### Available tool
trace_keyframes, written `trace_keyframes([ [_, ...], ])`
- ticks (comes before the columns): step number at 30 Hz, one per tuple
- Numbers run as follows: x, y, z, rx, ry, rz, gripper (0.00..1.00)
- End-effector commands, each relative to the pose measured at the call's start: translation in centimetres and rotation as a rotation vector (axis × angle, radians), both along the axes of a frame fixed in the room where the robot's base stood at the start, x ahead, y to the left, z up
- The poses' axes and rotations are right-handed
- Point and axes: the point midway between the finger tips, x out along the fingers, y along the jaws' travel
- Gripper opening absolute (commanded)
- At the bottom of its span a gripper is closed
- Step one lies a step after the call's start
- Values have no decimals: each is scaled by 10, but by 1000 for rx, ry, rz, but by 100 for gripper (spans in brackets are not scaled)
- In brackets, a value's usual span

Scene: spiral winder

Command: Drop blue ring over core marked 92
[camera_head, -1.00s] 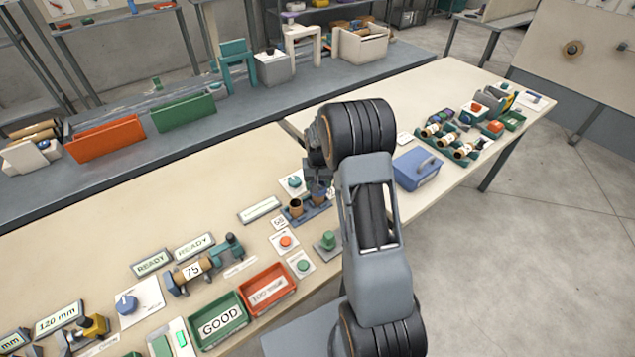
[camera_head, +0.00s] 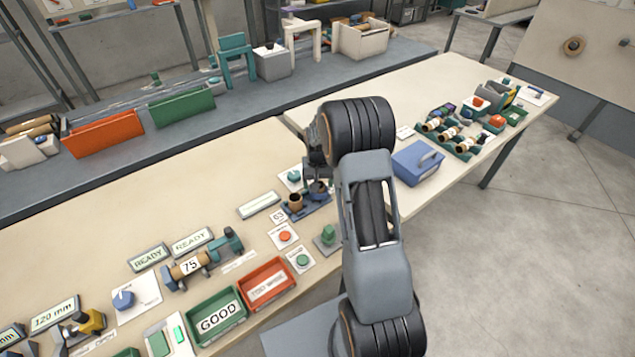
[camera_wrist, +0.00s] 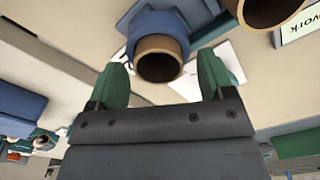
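Two brown cores stand in a blue-grey holder (camera_head: 309,207). The blue ring (camera_wrist: 160,27) sits around one core (camera_wrist: 158,63), whose open end sticks out of it in the wrist view. In the head view this ringed core is the right one, under my gripper (camera_head: 317,178). The other core (camera_head: 296,200) is bare and also shows in the wrist view (camera_wrist: 272,8). My gripper (camera_wrist: 165,72) is open, its green fingers on either side of the ringed core with gaps. A small number card (camera_head: 279,217) lies beside the holder; its number is too small to read surely.
A white card with a teal knob (camera_head: 294,176) lies behind the holder. An orange button (camera_head: 285,236) and a green button (camera_head: 303,260) sit in front. A blue box (camera_head: 417,163) stands to the right. Green (camera_head: 194,308) and red (camera_head: 245,287) trays lie front left.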

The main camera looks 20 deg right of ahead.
Motion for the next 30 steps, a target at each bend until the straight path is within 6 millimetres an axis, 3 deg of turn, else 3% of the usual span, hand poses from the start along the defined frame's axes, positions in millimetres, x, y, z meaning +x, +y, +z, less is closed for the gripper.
trace_keyframes([
  [4, 0, 0, 0, 0, -1, 0, 89],
  [14, 1, 0, 6, -1, -3, 0, 90],
  [17, 1, 0, 18, -1, -5, 0, 90],
  [30, 1, 0, 104, -2, -5, 0, 90],
])
